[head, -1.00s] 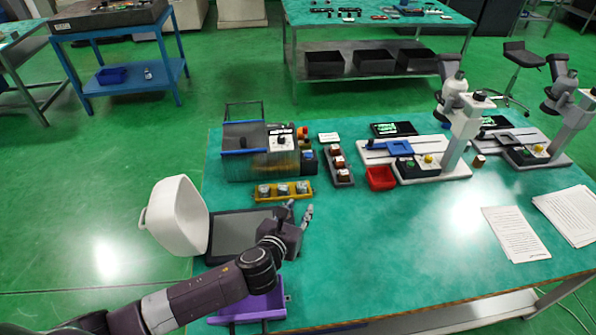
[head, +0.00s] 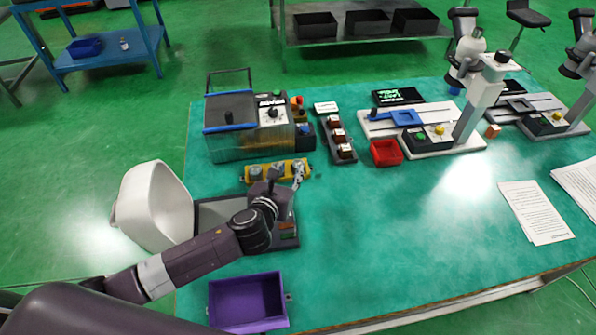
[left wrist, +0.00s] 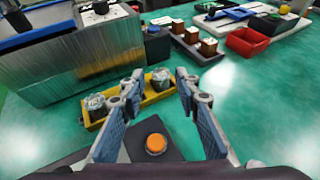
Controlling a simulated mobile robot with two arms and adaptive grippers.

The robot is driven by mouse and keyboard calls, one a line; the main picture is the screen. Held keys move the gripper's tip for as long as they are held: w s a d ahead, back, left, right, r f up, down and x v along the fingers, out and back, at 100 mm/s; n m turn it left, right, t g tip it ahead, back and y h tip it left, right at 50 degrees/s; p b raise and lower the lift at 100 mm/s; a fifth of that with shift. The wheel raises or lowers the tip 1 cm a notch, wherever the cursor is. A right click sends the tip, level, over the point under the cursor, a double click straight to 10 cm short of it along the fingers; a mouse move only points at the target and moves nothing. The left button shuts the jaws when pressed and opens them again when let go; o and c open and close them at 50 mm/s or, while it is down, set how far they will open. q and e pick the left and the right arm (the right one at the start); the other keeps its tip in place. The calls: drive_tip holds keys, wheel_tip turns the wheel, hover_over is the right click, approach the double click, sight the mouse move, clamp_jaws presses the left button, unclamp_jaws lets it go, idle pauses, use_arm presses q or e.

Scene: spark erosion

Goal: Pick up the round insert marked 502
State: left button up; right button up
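A yellow tray (head: 248,180) holds metallic round inserts in a row. In the left wrist view, the tray (left wrist: 153,101) shows a left insert (left wrist: 95,102) and a right insert (left wrist: 161,79); the middle one is largely behind a finger. No marking 502 can be read on any of them. My left gripper (head: 285,177) is at the near side of the tray, towards its right end. In the left wrist view, my left gripper (left wrist: 158,86) is open, its fingers apart, with the right insert showing beyond the gap. My right gripper is not in view.
A machine box (head: 232,140) stands behind the yellow tray. A purple bin (head: 247,303) and a white bin (head: 157,208) are nearer.

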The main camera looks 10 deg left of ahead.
sight(298, 166)
use_arm(q)
wheel_tip(298, 166, down, 3)
drive_tip(key=shift+w+a+r+b, duration=0.1)
drive_tip(key=shift+w+r+b, duration=0.1)
drive_tip(key=shift+b, duration=0.6)
drive_tip(key=shift+f+b, duration=0.35)
drive_tip(key=shift+f, duration=0.05)
drive_tip(key=shift+x, duration=3.85)
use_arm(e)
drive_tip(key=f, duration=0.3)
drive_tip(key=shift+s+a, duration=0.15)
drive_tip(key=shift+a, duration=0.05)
use_arm(q)
clamp_jaws()
